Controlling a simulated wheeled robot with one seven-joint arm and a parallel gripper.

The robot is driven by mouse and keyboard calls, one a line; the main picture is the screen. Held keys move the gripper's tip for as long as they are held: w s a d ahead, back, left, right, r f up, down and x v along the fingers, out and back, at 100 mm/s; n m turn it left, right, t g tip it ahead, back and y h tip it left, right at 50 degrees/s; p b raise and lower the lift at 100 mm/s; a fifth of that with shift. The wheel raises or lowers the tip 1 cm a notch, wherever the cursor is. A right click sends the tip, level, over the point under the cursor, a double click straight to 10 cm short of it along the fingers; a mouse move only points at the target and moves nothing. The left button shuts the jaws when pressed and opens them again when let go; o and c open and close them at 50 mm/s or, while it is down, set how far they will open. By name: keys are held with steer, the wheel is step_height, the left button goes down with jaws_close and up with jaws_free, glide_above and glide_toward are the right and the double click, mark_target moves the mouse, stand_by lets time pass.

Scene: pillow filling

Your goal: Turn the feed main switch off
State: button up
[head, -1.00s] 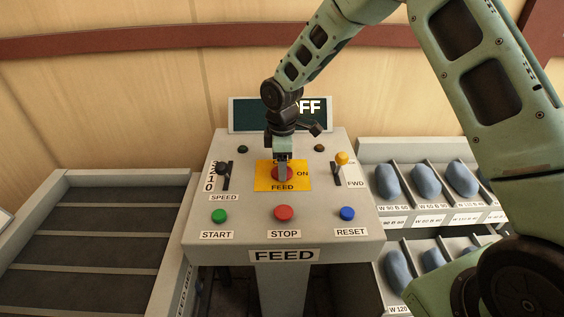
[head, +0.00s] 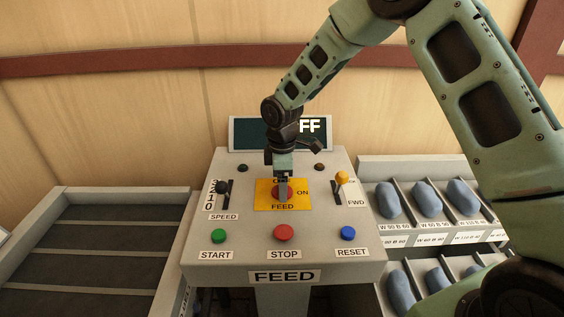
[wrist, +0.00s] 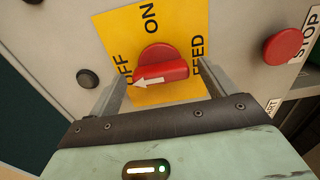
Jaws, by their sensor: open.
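The feed main switch is a red rotary knob (wrist: 162,66) on a yellow plate (wrist: 118,24) marked ON, OFF and FEED. It also shows in the head view (head: 283,192), partly hidden by my gripper. The white arrow on the knob points toward the OFF mark in the wrist view. My gripper (wrist: 161,72) is open, with one finger on each side of the knob. A gap shows between the knob and the right finger; contact at the left finger is hard to tell. In the head view my gripper (head: 283,186) reaches down over the plate.
The display (head: 240,132) behind shows letters ending in FF, partly hidden by my arm. A red STOP button (head: 284,232), green START button (head: 219,236), blue RESET button (head: 348,233), speed lever (head: 223,187) and yellow-knobbed lever (head: 342,178) surround the plate. Bins of blue pillows (head: 428,198) stand right.

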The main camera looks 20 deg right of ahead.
step_height(320, 180, up, 17)
steer(key=b, duration=0.3)
steer(key=shift+b, duration=0.3)
steer(key=s+a+f+m, duration=0.1)
steer(key=s+a, duration=0.1)
steer(key=s, duration=0.7)
steer(key=s+a+f+m+b, duration=0.1)
steer(key=s+a+f+m, duration=0.1)
steer(key=s, duration=0.7)
steer(key=s+a+f+m, duration=0.1)
steer(key=s+a, duration=0.3)
steer(key=s, duration=0.5)
steer(key=shift+a+f+m+y+b, duration=0.2)
steer(key=shift+f+m+y+b, duration=0.15)
steer(key=shift+f, duration=0.35)
steer(key=s, duration=0.2)
steer(key=s+d+f+m, duration=0.1)
steer(key=s, duration=0.1)
steer(key=s+d+f+m, duration=0.1)
steer(key=s, duration=0.1)
steer(key=shift+s+f, duration=0.2)
steer(key=shift+s, duration=0.2)
steer(key=shift+c, duration=0.3)
